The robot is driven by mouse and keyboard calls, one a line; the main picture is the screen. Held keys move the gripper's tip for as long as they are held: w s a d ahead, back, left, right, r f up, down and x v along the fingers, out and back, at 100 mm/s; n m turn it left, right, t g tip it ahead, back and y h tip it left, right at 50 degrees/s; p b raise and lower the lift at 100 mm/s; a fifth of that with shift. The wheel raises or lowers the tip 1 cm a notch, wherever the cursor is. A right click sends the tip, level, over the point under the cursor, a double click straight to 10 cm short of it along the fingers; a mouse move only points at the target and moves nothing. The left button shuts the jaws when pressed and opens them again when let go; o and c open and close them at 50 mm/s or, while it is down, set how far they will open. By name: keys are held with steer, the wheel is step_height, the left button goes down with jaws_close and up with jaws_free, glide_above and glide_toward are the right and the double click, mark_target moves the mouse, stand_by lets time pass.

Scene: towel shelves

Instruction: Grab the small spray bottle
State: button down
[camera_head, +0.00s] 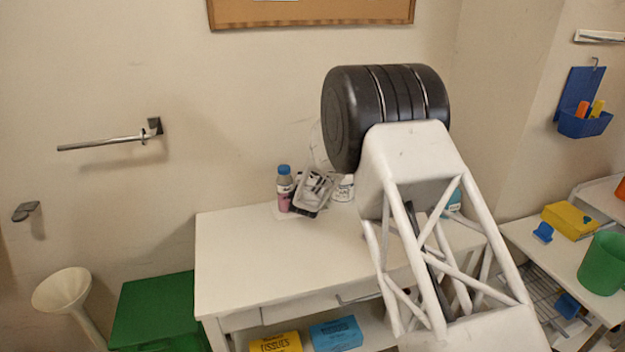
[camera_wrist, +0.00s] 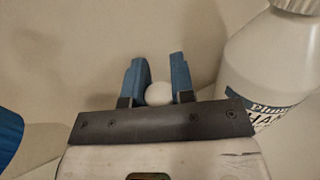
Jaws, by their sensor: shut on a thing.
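My gripper (camera_wrist: 155,80) has two blue fingers shut on a small white rounded thing (camera_wrist: 158,94), taken as the top of the small spray bottle. The rest of it is hidden behind the gripper's dark plate. In the head view my gripper (camera_head: 312,188) is over the back of the white table, and what it holds cannot be made out there. A larger white labelled bottle (camera_wrist: 268,62) stands close to the right of the fingers in the wrist view. A bottle with a blue cap and pink contents (camera_head: 284,190) is just left of my gripper in the head view.
The white table (camera_head: 260,260) is clear toward its front left. Another white container (camera_head: 343,190) stands right of my gripper, close to the wall. Yellow (camera_head: 275,342) and blue (camera_head: 336,333) tissue boxes lie on the shelf below. A green bin (camera_head: 155,305) is left of the table.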

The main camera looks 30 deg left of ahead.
steer(key=shift+s+d+r, duration=0.15)
steer(key=shift+s+r, duration=0.05)
steer(key=shift+r, duration=0.2)
steer(key=s+d+r, duration=0.1)
steer(key=s+d, duration=0.8)
steer(key=s, duration=0.3)
steer(key=shift+d+r, duration=0.2)
steer(key=shift+d, duration=0.05)
steer(key=shift+s, duration=0.2)
